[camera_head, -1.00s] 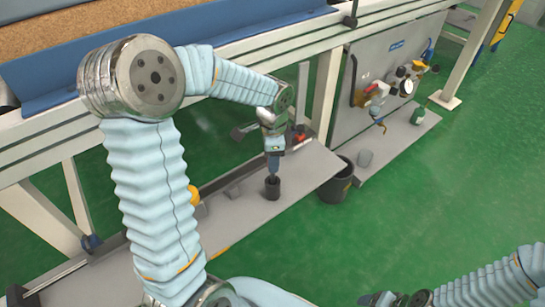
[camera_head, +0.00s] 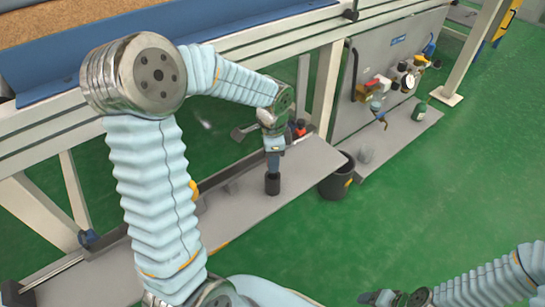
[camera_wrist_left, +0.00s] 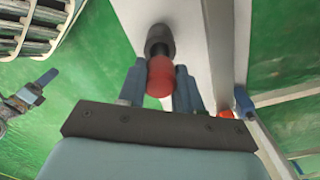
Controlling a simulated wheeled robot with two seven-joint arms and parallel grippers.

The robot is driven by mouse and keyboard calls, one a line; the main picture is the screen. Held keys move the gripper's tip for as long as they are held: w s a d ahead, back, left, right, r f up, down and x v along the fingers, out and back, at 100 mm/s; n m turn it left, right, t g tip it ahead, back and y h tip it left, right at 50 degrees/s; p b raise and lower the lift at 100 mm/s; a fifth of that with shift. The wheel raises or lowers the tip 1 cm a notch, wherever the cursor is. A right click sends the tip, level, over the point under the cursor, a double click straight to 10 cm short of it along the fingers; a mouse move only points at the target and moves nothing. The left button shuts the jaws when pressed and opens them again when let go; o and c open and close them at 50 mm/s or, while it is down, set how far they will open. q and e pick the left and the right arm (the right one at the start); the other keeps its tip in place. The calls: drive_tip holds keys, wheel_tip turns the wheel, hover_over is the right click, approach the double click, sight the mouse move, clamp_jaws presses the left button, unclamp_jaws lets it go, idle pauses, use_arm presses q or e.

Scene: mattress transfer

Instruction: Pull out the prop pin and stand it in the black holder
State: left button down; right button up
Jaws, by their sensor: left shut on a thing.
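My left gripper (camera_head: 273,163) is shut on the prop pin, directly above the black holder (camera_head: 272,186). In the left wrist view, the pin's red round head (camera_wrist_left: 160,77) sits between the two blue-grey fingers. The dark holder (camera_wrist_left: 160,38) lies just beyond it, in line with it. The pin's lower part is hidden, so I cannot tell how far it is inside the holder. My right gripper (camera_head: 380,297) is at the bottom edge of the head view, far from the holder; its jaws are too small to judge.
The holder stands on a grey low shelf (camera_head: 240,215). A black bucket (camera_head: 337,182) stands on the green floor at the shelf's right end. A white frame beam (camera_head: 325,90) rises behind, beside a grey panel with valves (camera_head: 385,75).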

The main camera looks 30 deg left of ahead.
use_arm(q)
drive_tip(key=shift+f+b, duration=1)
drive_tip(key=shift+f, duration=0.55)
drive_tip(key=c, duration=0.7)
unclamp_jaws()
drive_tip(key=shift+r, duration=0.4)
wheel_tip(320, 180, up, 13)
drive_tip(key=p, duration=0.2)
drive_tip(key=shift+p, duration=0.35)
